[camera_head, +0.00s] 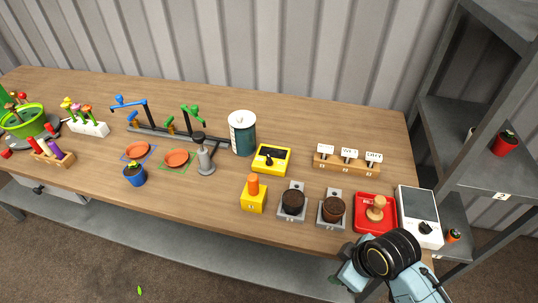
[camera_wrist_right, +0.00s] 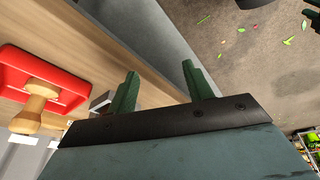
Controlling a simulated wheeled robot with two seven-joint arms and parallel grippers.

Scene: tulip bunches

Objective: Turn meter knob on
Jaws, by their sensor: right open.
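A yellow meter-like box (camera_head: 271,159) with a dark panel and a black knob on its front sits mid-table. A white device (camera_head: 419,217) with a grey panel and a black knob (camera_head: 425,228) stands at the table's right end; I cannot tell for certain which is the meter. I cannot read either knob's setting. My right gripper (camera_wrist_right: 160,86) is open and empty, its green fingers apart by the table's front edge, with floor beyond. In the head view my right wrist is in front of the white device's lower end, well away from the yellow box. My left gripper is out of view.
A red tray (camera_head: 362,219) with a wooden-handled piece (camera_head: 376,208) is close to my right wrist; the tray also shows in the right wrist view (camera_wrist_right: 50,70). Two dark pots on grey stands, a yellow block with an orange top and a label rack (camera_head: 345,165) stand nearby. Grey shelving (camera_head: 465,120) rises at right.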

